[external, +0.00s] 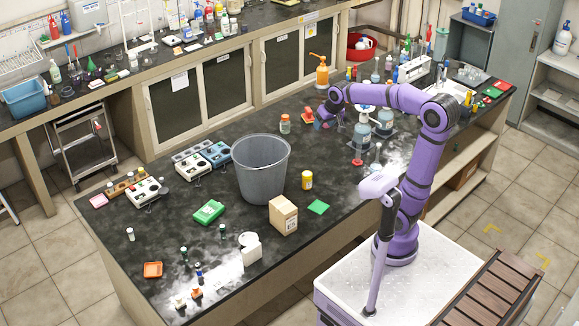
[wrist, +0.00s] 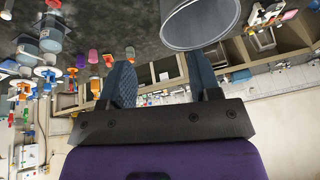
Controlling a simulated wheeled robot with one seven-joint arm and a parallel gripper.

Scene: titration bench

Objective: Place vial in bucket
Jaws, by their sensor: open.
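The grey bucket (external: 262,172) stands upright on the dark bench, left of my arm; its rim and side also show at the top of the wrist view (wrist: 202,24). Its inside looks empty as far as I can see. A small white vial (external: 130,234) with a dark cap stands upright near the bench's left edge. Small dark vials (external: 184,253) stand at the front; I cannot tell which vial the task means. My gripper (wrist: 165,82) is open, with nothing between its fingers. In the external view my wrist hangs over the bench, right of and behind the bucket, its fingers unclear.
A clear-orange jar (external: 285,124) and a yellow bottle (external: 307,180) stand near the bucket. A cardboard box (external: 283,215) is in front of it. Grey instruments (external: 192,163) lie at its left. Glass flasks and bottles (external: 385,120) crowd the bench's right side.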

